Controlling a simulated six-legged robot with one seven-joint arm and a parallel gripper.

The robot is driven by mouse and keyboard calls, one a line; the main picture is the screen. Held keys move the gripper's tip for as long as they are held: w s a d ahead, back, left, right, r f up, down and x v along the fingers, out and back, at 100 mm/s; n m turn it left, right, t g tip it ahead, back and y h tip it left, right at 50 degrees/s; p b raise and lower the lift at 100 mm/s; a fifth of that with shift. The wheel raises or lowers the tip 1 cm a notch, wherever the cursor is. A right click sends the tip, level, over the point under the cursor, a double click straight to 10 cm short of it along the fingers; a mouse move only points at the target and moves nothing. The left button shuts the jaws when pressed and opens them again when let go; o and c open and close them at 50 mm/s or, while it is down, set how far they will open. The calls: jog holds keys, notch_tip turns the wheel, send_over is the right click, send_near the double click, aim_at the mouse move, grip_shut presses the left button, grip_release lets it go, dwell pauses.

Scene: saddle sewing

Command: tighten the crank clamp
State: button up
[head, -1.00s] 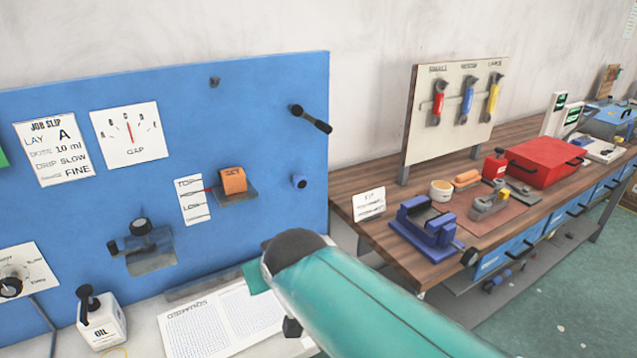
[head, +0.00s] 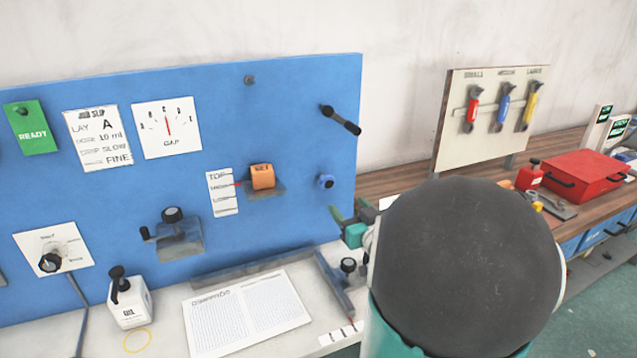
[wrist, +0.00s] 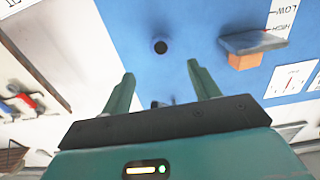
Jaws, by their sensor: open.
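A black-handled crank (head: 341,120) sticks out near the upper right of the blue panel. A grey bracket with a dark knob and small side handle (head: 180,232) is lower on the panel. I cannot tell which of them is the crank clamp. The round knob (wrist: 160,46) shows beyond the fingertips, and a small dark thing, partly hidden, shows between the fingers.
My arm hides much of the wooden bench.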

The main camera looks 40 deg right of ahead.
aim_at(329, 185)
jog(key=x, duration=1.3)
jog(key=shift+a, duration=0.1)
jog(key=shift+c, duration=0.4)
jog(key=c, duration=0.9)
